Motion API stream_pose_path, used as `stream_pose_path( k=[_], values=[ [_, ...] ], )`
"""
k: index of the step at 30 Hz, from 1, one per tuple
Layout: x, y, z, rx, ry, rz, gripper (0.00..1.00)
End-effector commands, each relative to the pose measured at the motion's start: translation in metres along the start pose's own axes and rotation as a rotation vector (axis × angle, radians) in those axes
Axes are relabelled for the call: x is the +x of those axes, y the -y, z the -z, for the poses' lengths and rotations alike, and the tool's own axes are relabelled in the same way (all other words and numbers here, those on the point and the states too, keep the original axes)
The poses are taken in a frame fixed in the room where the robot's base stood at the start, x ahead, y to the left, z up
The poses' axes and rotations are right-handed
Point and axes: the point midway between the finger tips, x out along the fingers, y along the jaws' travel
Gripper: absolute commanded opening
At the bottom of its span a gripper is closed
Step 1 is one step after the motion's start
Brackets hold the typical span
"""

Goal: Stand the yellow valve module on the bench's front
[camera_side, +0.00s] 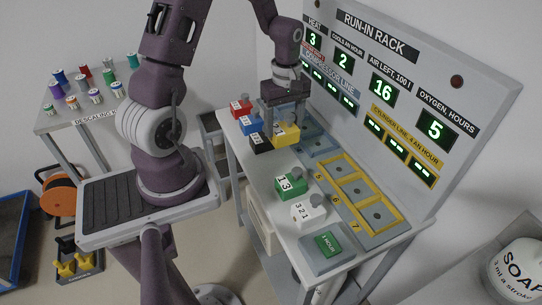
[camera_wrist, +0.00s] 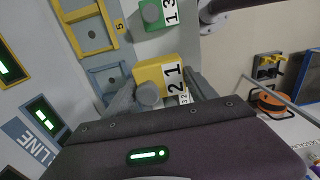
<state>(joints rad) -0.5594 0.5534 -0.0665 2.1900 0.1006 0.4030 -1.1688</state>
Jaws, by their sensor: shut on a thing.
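The yellow valve module (camera_side: 289,136), a block with a grey knob and a white number label, is between the fingers of my gripper (camera_side: 282,118) at the far half of the bench (camera_side: 262,178). In the wrist view, the yellow module (camera_wrist: 150,68) shows its knob and the digits 2 and 1, with a finger of my gripper (camera_wrist: 162,92) on each side. My gripper is shut on it. Whether its underside touches the bench is hard to tell. The fingers hide part of the module.
Red (camera_side: 241,107), blue (camera_side: 250,124) and black (camera_side: 261,142) modules stand close left of the yellow one. Green (camera_side: 291,185) and white (camera_side: 308,210) modules stand nearer, before yellow-framed empty bays (camera_side: 352,187). A 1 HOUR pad (camera_side: 328,245) lies at the near end. The display panel rises behind.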

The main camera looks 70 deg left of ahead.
Motion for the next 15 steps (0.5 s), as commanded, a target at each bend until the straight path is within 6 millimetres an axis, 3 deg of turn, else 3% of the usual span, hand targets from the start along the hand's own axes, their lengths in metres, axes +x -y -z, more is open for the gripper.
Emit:
stream_pose_path(
  k=[1, 4, 15],
  values=[
    [0.000, 0.011, 0.002, 0.001, 0.002, -0.002, 0.07],
    [0.011, 0.021, 0.003, 0.009, 0.005, -0.001, 0.07],
    [0.088, 0.021, 0.002, 0.009, 0.005, -0.001, 0.07]
  ],
)
